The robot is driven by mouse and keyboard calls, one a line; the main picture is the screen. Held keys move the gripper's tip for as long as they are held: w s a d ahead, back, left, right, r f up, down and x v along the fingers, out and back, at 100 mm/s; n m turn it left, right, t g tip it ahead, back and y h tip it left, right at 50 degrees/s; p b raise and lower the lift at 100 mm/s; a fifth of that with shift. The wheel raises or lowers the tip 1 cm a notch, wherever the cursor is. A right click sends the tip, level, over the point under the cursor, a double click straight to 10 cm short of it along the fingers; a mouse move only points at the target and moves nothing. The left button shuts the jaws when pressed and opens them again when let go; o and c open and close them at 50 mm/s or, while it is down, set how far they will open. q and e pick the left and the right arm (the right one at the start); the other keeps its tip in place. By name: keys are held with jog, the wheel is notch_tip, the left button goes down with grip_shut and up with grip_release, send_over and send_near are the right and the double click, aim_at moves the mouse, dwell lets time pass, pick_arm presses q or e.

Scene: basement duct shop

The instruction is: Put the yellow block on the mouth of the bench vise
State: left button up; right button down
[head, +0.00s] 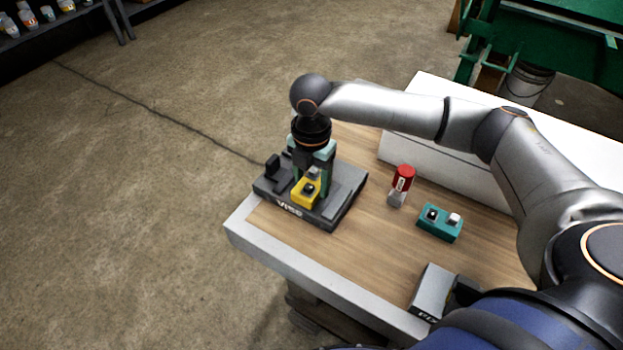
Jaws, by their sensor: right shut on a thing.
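The bench vise (330,217) is a dark grey base marked "VISE" at the left end of the wooden-topped bench. The yellow block (303,196), with a dark knob on its top, is at the middle of the vise, between its raised parts. My right gripper (312,182) points down over the vise and is shut on the yellow block. Its fingers partly hide the block and the vise mouth, so I cannot tell whether the block rests on the mouth. My left gripper is not in the view.
A grey box (433,290) is near the front edge. The bench middle is clear.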

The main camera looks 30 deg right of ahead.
aim_at(311, 183)
jog(key=shift+c, duration=2.1)
grip_release()
jog(key=shift+f, duration=0.1)
notch_tip(311, 183, up, 12)
jog(key=shift+r+p, duration=0.2)
jog(key=shift+p, duration=0.2)
